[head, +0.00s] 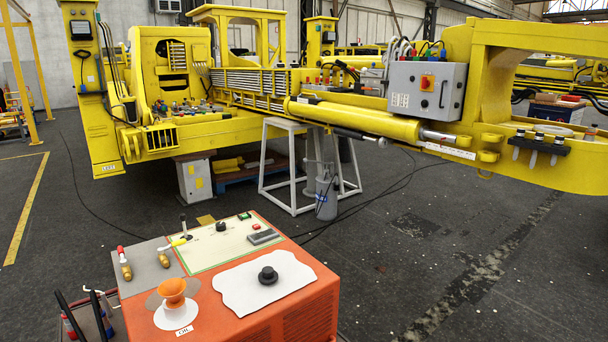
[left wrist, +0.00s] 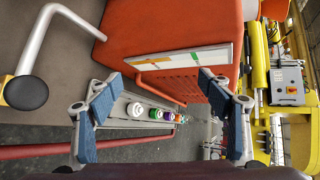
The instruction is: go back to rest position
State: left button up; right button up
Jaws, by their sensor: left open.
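My left gripper (left wrist: 159,82) shows only in the left wrist view. Its two blue-padded fingers are wide apart, with nothing held between them. Beyond the fingers is the side of an orange cabinet (left wrist: 160,35). A grey rail with several coloured round caps (left wrist: 155,114) lies in the gap between the fingers as seen, farther off. No gripper or arm shows in the head view, and my right gripper is in neither view.
Open floor (head: 420,260) lies at right.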

pick_arm(q)
jog(key=s+d+f+n+g+y+b, duration=0.1)
jog(key=s+d+f+n+g, duration=0.15)
jog(key=s+f+n, duration=0.5)
jog(key=s+d+f+n+g+y+b, duration=0.1)
jog(key=s+d+f+n+g, duration=0.15)
jog(key=s+f, duration=0.9)
jog(key=s+d+f+n+g+b, duration=0.1)
jog(key=s+d+f+n+g, duration=0.1)
jog(key=s, duration=0.5)
jog(key=s+d+f+n+g+b, duration=0.1)
jog(key=s+d+f+n+g, duration=0.1)
jog(key=s+d+f+n, duration=0.2)
jog(key=s+d+f+n+g+b, duration=0.1)
jog(key=s+d+f+n+g, duration=0.2)
jog(key=s+d+f, duration=0.3)
jog(key=s+f, duration=0.3)
jog(key=s, duration=0.1)
jog(key=shift+s+f, duration=0.35)
jog(key=shift+f, duration=0.05)
jog(key=shift+d, duration=0.1)
